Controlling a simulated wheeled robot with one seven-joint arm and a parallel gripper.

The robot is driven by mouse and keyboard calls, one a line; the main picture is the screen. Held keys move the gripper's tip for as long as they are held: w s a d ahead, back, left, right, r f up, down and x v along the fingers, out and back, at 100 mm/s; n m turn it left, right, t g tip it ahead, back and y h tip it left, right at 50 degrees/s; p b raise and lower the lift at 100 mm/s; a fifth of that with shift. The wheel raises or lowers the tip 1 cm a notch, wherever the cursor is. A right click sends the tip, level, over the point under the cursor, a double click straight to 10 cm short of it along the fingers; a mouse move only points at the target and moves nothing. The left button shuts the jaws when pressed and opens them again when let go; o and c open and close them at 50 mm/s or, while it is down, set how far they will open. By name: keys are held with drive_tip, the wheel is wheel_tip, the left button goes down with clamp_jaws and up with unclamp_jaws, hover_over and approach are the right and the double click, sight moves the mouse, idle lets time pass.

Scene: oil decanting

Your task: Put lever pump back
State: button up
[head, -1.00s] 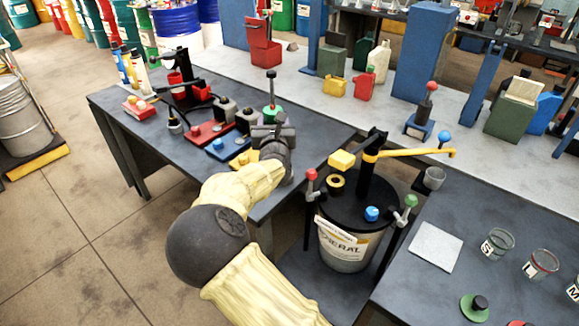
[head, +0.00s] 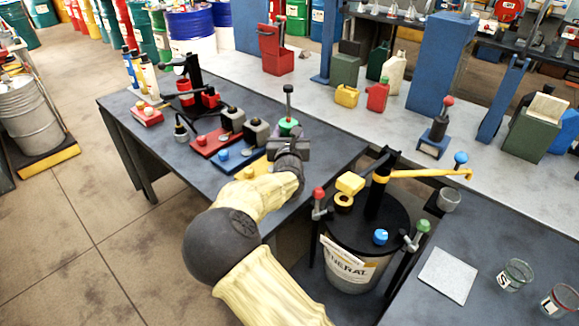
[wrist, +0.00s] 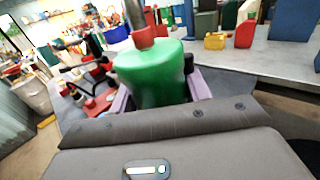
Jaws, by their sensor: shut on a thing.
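My gripper (head: 288,143) is shut on a green-bodied piece (head: 289,127) with an upright metal rod and a dark knob on top, which I take to be the lever pump. In the wrist view, the green body (wrist: 155,75) fills the space between the pale purple fingers, with a red collar where the rod enters. The piece stands about upright, over the far right part of the dark left table (head: 215,170). Its underside is hidden behind my gripper, so I cannot tell whether it touches the table.
A red plate (head: 214,141), a blue plate (head: 233,158) and a yellow plate (head: 254,168) lie left of my gripper. To the right stands a drum (head: 348,262) with a black lid and a yellow lever (head: 425,174). A red-knobbed device (head: 437,130) stands on the grey bench behind.

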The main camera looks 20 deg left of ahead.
drive_tip(key=shift+f, duration=1.7)
drive_tip(key=shift+f+p, duration=0.4)
drive_tip(key=shift+f, duration=1.45)
drive_tip(key=shift+w+f, duration=0.1)
drive_tip(key=shift+f, duration=0.15)
drive_tip(key=shift+a+f+b, duration=0.1)
drive_tip(key=shift+f+b, duration=0.15)
drive_tip(key=shift+b, duration=0.2)
drive_tip(key=o, duration=1.4)
drive_tip(key=shift+s, duration=0.2)
drive_tip(key=shift+c, duration=0.2)
drive_tip(key=shift+o, duration=0.7)
